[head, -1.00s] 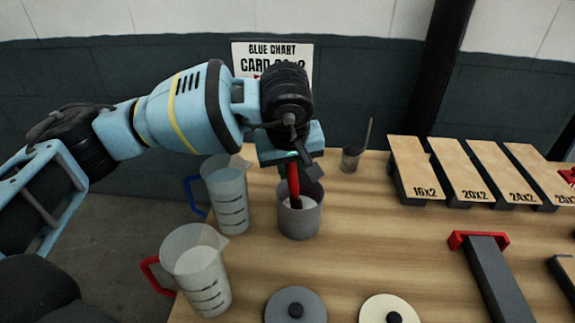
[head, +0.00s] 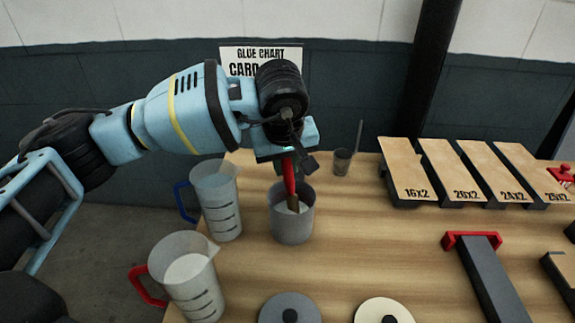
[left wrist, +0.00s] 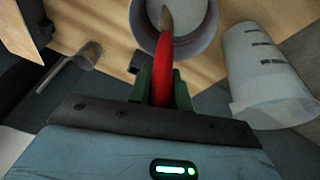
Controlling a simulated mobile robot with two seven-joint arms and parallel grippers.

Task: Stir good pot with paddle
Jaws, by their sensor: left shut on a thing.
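The grey pot (head: 292,222) stands on the wooden table, with pale contents inside. My left gripper (head: 287,165) is above the pot, shut on the red-handled paddle (head: 290,177). The paddle points down into the pot, and its brownish lower end is inside the rim. In the left wrist view, the red handle (left wrist: 163,75) runs from between the fingers toward the pot (left wrist: 207,30). I cannot tell how deep the tip sits in the contents. My right gripper is not in view.
A blue-handled jug (head: 217,200) stands close left of the pot, and a red-handled jug (head: 188,283) nearer the front. A small cup (head: 342,161) with a thin stick is behind right. Labelled boards (head: 410,172) and a red-ended dark bar (head: 490,275) lie right. Two round lids (head: 275,309) lie in front.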

